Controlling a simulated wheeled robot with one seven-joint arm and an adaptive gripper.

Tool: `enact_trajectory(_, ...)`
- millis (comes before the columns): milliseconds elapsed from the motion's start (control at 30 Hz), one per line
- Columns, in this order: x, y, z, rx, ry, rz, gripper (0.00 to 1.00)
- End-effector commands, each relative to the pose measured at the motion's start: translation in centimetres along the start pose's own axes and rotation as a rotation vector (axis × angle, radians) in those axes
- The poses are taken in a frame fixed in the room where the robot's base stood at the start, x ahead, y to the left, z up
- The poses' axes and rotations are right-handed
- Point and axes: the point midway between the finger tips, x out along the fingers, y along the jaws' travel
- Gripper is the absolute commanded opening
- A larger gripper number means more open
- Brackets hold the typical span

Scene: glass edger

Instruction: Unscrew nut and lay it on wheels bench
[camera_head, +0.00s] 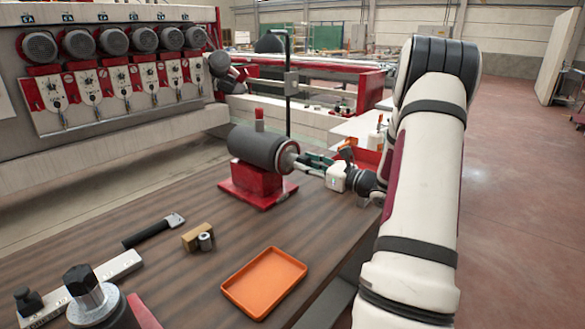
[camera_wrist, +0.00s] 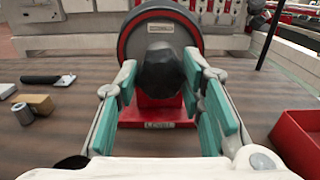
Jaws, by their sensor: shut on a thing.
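A dark, faceted nut (camera_wrist: 163,75) sits at the front centre of a grey round spindle unit (camera_wrist: 133,42) in the wrist view. The unit, a grey cylinder (camera_head: 256,147) in the head view, lies level on a red base (camera_head: 250,187) on the brown bench (camera_head: 200,277). My gripper (camera_head: 304,161) reaches in from the right to the cylinder's end. In the wrist view its teal-padded fingers (camera_wrist: 160,85) lie on both sides of the nut, shut on it. The head view hides most of the nut behind the fingers.
An orange tray (camera_head: 265,283) lies empty on the bench. A wooden block (camera_head: 196,237), a small metal cylinder (camera_head: 205,241) and a black-handled tool (camera_head: 153,231) lie left of it. Another dark hex-topped part (camera_head: 82,280) stands at front left. A red bin (camera_wrist: 298,140) is at right.

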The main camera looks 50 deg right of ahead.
Motion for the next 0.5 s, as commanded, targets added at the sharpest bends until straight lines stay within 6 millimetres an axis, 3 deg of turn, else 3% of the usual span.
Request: enact_trajectory(500, 0.06, -0.17, -0.26, -0.396, 0.0, -0.004, 0.02)
